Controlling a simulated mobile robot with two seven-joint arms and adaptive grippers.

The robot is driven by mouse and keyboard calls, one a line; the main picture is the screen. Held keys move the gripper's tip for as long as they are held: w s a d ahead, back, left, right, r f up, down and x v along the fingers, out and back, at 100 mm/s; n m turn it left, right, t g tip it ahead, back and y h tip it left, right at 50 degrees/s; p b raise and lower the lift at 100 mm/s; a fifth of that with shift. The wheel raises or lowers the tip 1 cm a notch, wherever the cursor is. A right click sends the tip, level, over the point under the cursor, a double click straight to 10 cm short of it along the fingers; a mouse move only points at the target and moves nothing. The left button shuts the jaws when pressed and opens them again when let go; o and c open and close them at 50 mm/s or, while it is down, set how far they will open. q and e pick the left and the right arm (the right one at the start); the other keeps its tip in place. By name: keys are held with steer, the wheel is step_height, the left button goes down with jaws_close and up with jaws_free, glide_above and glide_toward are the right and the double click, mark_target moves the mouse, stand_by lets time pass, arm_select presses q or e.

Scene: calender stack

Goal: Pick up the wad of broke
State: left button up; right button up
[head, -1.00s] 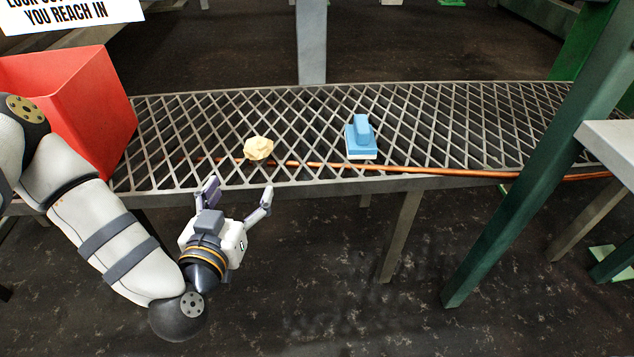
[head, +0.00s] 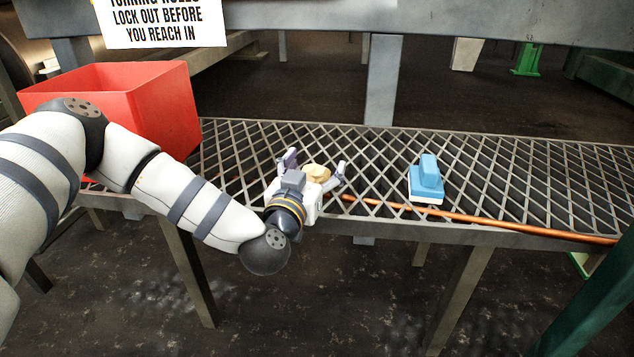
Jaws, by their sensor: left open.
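The wad of broke (head: 317,172), a crumpled cream-tan lump, lies on the metal grating (head: 480,172). It shows just beyond the palm of my left gripper (head: 316,161), which partly hides it. The left gripper is open, with one finger on the left of the wad and one on the right. I cannot tell whether either finger touches it. My right gripper is not in view.
A red bin (head: 150,107) stands at the left end of the grating, behind my left arm. A blue block-like tool (head: 427,178) with a pale base sits right of the wad. A copper-coloured rod (head: 500,222) runs along the near edge. A warning sign (head: 163,22) hangs above.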

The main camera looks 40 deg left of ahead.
mark_target(314, 166)
arm_select(q)
steer(key=shift+r, duration=0.1)
steer(key=c, duration=1)
steer(key=shift+c, duration=0.2)
steer(key=shift+r, duration=0.25)
step_height(314, 166, up, 3)
steer(key=shift+r+p, duration=0.15)
steer(key=shift+p, duration=0.85)
steer(key=s+d+r+p, duration=0.6)
steer(key=d+r, duration=0.3)
steer(key=d, duration=0.3)
steer(key=shift+s, duration=0.75)
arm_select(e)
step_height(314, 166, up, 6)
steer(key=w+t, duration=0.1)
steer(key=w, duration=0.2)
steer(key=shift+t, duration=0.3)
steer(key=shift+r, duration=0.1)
